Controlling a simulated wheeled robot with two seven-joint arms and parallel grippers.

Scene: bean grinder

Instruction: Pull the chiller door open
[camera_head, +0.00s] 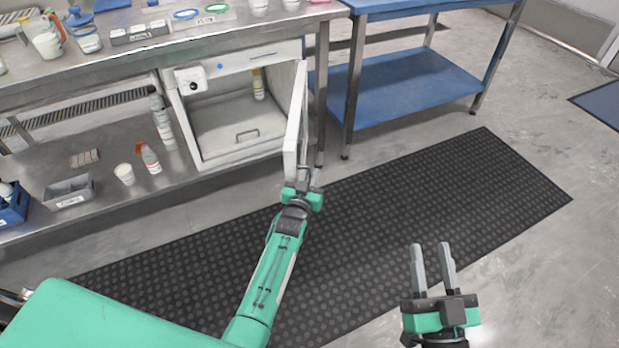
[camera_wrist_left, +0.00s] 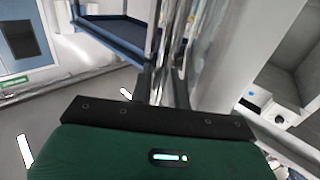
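The chiller (camera_head: 235,120) is a white box under the steel counter. Its door (camera_head: 296,125) stands wide open, swung out from the right side of the box, and the inside shows. My left gripper (camera_head: 303,180) is at the door's outer side near its free edge. In the left wrist view its dark fingers (camera_wrist_left: 155,86) close together around the shiny upright handle (camera_wrist_left: 178,60), beside the white door (camera_wrist_left: 235,60). The exact contact is partly hidden. My right gripper (camera_head: 432,262) is open and empty above the floor, at the lower right.
A bottle (camera_head: 258,84) stands inside the chiller. A blue-shelved table (camera_head: 410,80) stands just right of the door. The lower steel shelf (camera_head: 100,205) holds a cup (camera_head: 124,174), bottles and a grey tray (camera_head: 68,192). A black mat (camera_head: 450,190) covers open floor in front.

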